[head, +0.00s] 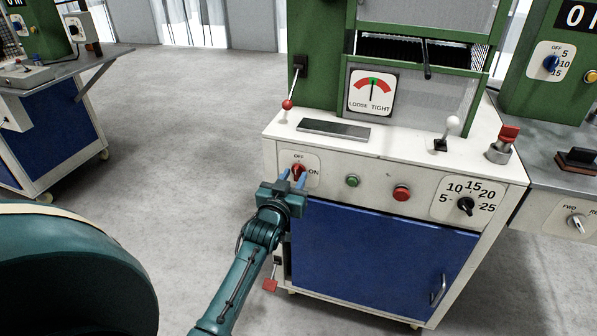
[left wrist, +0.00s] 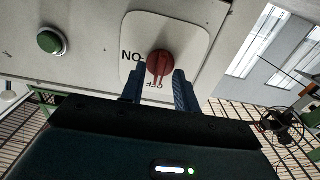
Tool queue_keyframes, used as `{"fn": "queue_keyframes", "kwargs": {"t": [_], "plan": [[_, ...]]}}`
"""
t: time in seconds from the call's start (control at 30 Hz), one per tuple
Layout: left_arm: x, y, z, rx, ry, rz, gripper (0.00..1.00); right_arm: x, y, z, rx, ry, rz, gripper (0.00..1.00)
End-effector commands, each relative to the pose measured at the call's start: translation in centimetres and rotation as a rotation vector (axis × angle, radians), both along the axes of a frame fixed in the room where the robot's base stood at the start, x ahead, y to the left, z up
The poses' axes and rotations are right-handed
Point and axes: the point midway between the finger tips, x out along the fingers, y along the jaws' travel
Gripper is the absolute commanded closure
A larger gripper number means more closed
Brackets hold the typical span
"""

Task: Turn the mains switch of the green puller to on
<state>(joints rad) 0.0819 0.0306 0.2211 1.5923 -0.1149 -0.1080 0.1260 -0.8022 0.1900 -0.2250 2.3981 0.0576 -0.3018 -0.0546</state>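The mains switch is a red rotary knob (head: 298,171) on a white plate, at the upper left of the green puller's white front panel (head: 335,172). OFF is printed above it and ON to its right. Its grip looks upright, toward OFF. My left gripper (head: 292,180) is right in front of it, with its two blue fingers apart. In the left wrist view the picture is upside down; the red knob (left wrist: 160,66) shows between the tips of my left gripper (left wrist: 160,82), with small gaps on both sides. My right gripper is not in view.
Right of the switch are a green button (head: 352,181), a red button (head: 401,193) and a black dial (head: 466,206). A red-tipped lever (head: 288,104) stands above the switch. A blue door (head: 375,250) lies below. Grey floor (head: 190,110) is clear to the left.

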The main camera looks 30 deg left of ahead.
Motion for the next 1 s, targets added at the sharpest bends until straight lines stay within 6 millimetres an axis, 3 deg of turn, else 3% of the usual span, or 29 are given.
{"fn": "queue_keyframes", "kwargs": {"t": [0.3, 0.7, 1.0], "plan": [[-0.04, -0.01, -0.02, 0.000, 0.001, 0.001, 0.69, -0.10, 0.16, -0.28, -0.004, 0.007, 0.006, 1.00], [-0.02, 0.00, -0.02, 0.000, 0.001, 0.001, 1.00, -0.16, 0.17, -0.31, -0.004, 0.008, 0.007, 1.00], [-0.01, 0.00, 0.01, 0.005, 0.002, 0.001, 1.00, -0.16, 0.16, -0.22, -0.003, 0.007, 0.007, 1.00]]}}
